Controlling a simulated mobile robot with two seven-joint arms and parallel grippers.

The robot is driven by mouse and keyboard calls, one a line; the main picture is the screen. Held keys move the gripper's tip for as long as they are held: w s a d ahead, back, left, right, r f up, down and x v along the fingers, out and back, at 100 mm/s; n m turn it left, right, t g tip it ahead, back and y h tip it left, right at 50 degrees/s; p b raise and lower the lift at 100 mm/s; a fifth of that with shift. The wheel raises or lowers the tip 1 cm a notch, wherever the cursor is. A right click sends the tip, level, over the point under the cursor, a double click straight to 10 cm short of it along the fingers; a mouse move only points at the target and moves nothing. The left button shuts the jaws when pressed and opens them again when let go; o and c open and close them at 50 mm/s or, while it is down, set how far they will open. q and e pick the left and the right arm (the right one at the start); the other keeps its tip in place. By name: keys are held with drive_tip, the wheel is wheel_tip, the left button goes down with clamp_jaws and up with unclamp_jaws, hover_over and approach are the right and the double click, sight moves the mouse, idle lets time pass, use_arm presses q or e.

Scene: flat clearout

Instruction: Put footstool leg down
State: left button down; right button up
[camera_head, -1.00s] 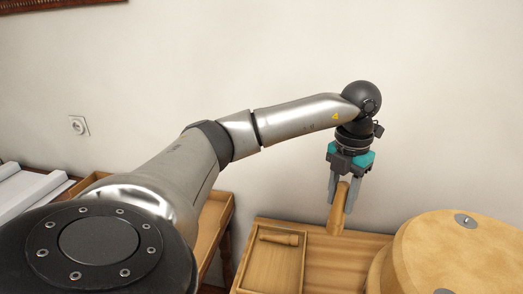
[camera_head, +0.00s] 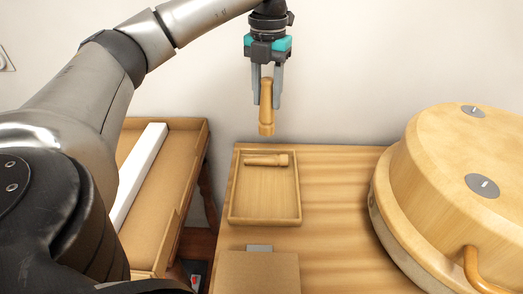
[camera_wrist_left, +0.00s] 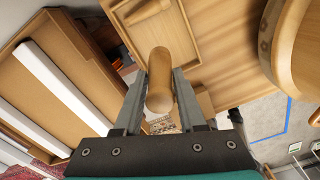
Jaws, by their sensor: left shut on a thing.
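My left gripper (camera_head: 266,92) is shut on a turned wooden footstool leg (camera_head: 266,118), which hangs upright below the fingers. In the head view it shows above and behind the shallow wooden tray (camera_head: 265,215) on the table. My right gripper is not in view.
To the left, a larger open tray (camera_head: 160,205) holds a long white bar (camera_head: 140,175). Bare tabletop (camera_head: 338,200) lies between the small tray and the footstool.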

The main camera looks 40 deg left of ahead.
sight(267, 115)
use_arm(q)
wheel_tip(267, 115, down, 5)
drive_tip(key=shift+f+b, duration=0.1)
drive_tip(key=shift+b, duration=0.55)
drive_tip(key=shift+f+b, duration=1.9)
drive_tip(key=shift+f, duration=4.65)
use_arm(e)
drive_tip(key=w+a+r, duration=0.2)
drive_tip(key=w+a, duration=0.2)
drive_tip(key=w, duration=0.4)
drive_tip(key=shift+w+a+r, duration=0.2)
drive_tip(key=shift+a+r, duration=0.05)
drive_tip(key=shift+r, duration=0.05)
use_arm(q)
drive_tip(key=shift+f, duration=0.1)
drive_tip(key=shift+c, duration=2.4)
unclamp_jaws()
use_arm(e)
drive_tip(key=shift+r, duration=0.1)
